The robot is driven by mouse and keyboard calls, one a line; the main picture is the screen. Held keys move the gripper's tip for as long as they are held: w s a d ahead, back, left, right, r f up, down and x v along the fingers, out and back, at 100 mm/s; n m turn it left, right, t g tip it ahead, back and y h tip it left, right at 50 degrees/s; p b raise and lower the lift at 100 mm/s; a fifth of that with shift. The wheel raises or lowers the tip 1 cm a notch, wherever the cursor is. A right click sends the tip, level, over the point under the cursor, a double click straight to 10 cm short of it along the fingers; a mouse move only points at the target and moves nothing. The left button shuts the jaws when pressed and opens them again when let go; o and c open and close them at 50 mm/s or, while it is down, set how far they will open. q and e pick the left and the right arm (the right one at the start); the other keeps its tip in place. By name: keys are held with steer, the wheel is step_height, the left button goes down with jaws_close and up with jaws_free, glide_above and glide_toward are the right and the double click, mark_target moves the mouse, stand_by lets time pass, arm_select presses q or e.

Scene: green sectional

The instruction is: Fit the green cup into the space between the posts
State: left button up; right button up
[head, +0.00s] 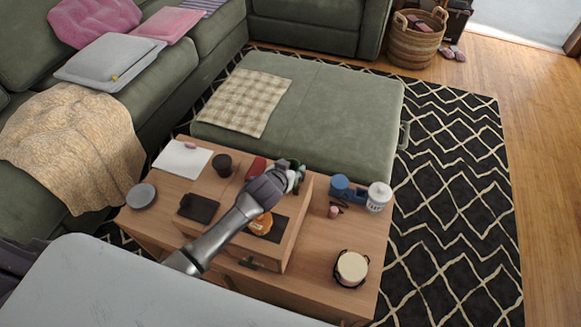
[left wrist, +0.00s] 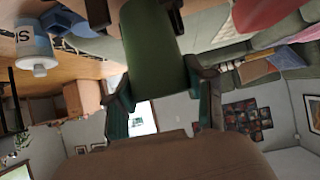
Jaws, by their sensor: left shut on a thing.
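The green cup (left wrist: 152,45) fills the upper middle of the left wrist view, between the fingers of my left gripper (left wrist: 162,92). My left gripper (head: 284,178) is shut on it. In the head view the gripper is over the middle of the wooden table (head: 310,292), and it mostly hides the cup. I cannot clearly make out the posts. A round cream object with thin dark uprights around it (head: 351,268) stands at the table's front right, to the right of the gripper. My right gripper is not in view.
A white canister (head: 379,197) and a blue object (head: 341,183) stand at the table's right. A dark cup (head: 222,165), a dark tablet-like slab (head: 198,208), a grey disc (head: 141,196) and a white sheet (head: 182,160) are left. An orange item (head: 261,224) lies below the gripper.

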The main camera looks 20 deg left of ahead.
arm_select(q)
steer(key=shift+f, duration=0.4)
stand_by(0.4)
steer(key=o, duration=1.2)
steer(key=shift+r, duration=0.1)
step_height(320, 180, up, 8)
steer(key=p, duration=0.8)
steer(key=shift+s, duration=0.1)
